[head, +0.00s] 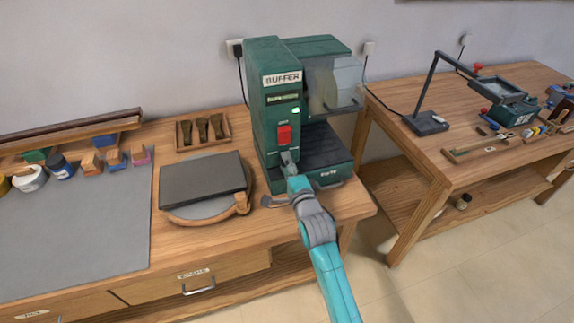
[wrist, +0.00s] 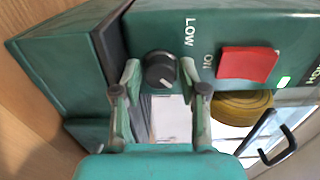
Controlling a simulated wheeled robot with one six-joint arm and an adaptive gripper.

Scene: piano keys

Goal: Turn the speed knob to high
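The green buffer machine (head: 262,110) stands on the wooden bench in the head view. Its round dark grey speed knob (wrist: 160,70) shows in the wrist view, with the word LOW printed beside it. My gripper (wrist: 160,66) is open, with one finger on each side of the knob. Small gaps show between the fingers and the knob, so I see no clear grip. In the head view my gripper (head: 288,157) is at the machine's front, below the red switch, and hides the knob.
The red switch (wrist: 247,65) sits beside the knob, near a lit green lamp (wrist: 284,81). A yellow buffing wheel (wrist: 242,107) is beyond it. A dark slab (head: 203,180) on a round board lies left of the machine. A second bench (head: 450,165) stands at right.

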